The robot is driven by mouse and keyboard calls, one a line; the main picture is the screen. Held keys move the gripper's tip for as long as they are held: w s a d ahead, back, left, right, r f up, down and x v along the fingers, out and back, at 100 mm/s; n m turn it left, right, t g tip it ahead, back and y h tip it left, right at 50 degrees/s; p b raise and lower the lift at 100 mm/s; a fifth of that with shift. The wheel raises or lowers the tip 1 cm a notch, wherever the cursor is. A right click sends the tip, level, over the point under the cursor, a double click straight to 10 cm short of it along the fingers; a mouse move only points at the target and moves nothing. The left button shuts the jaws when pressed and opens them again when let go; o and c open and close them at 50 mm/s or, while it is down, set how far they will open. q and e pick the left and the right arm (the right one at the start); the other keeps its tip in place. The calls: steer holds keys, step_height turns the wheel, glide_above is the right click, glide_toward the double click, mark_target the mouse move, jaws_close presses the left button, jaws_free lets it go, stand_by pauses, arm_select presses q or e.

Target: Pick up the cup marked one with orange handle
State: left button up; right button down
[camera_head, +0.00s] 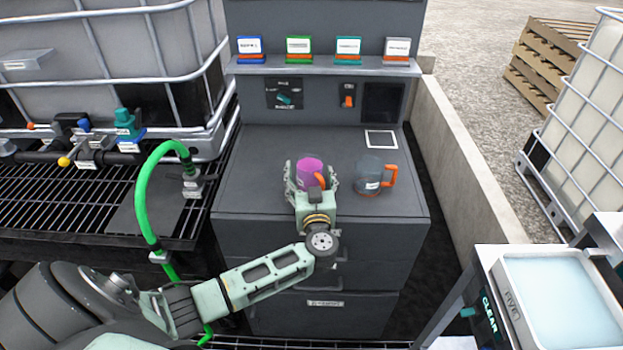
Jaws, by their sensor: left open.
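Two cups with orange handles stand on the dark grey cabinet top. One holds a purple content or is purple, and this purple cup (309,172) sits between the fingers of my left gripper (312,178). Its orange handle points toward the gripper's palm. The gripper is open around it; whether the fingers touch it I cannot tell. The other cup (369,175) is clear grey, with its orange handle to the right and a small white label on its side. The label is too small to read. The purple cup's marking is hidden or not legible. My right gripper is not in view.
A shelf (325,67) behind carries several coloured label cards. A white square (381,139) lies at the cabinet's back right. A green hose (146,205) arches left of the cabinet. A low concrete wall (450,150) and a white tray (560,295) are on the right.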

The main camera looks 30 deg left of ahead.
arm_select(q)
steer(key=c, duration=1.3)
steer(key=shift+o, duration=0.2)
